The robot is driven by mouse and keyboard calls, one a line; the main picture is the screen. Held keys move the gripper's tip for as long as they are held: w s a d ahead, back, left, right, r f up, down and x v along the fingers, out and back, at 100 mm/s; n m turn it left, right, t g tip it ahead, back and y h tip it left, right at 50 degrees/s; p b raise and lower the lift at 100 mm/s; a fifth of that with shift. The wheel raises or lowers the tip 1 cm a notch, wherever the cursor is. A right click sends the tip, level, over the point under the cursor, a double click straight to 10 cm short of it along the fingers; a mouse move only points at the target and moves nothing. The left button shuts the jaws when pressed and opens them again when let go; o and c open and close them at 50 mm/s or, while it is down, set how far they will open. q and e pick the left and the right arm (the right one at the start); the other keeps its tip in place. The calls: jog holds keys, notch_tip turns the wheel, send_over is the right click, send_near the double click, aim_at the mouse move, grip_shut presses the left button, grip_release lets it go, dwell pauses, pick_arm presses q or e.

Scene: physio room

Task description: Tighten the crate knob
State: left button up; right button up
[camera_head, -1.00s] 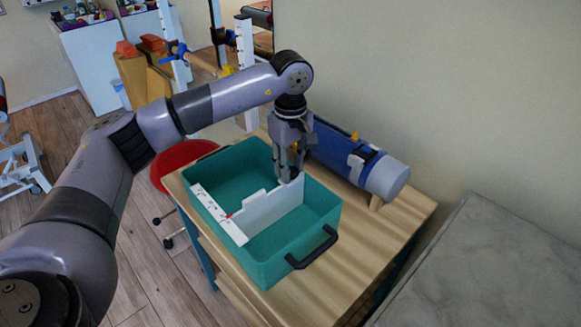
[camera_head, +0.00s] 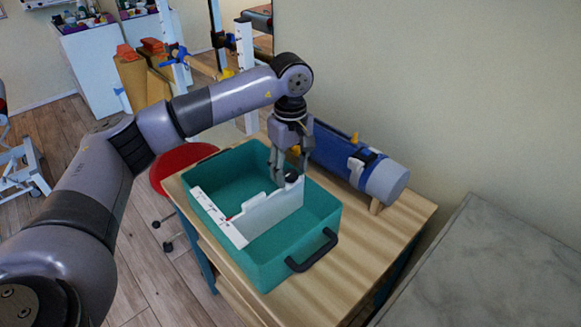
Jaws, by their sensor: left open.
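The teal crate (camera_head: 262,270) stands on a wooden table with its black handle toward the front. A white divider panel (camera_head: 270,212) crosses its inside, and a white marked strip (camera_head: 218,216) with a small red pointer lies along its left wall. A dark round knob (camera_head: 292,176) shows at the far end of the divider, by the crate's back wall. My left gripper (camera_head: 290,171) points down at the knob, open, with its fingers to either side of it. I cannot tell whether they touch it. My right gripper is not in view.
A blue and grey roll (camera_head: 384,179) with straps lies on the wooden table (camera_head: 372,238) close behind the crate. A red stool (camera_head: 182,160) stands left of the table. A grey marbled surface (camera_head: 490,270) is at the right. The table's front right is clear.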

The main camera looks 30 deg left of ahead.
aim_at(291, 172)
pick_arm(q)
notch_tip(291, 172, up, 12)
dwell(0.7)
dwell(0.4)
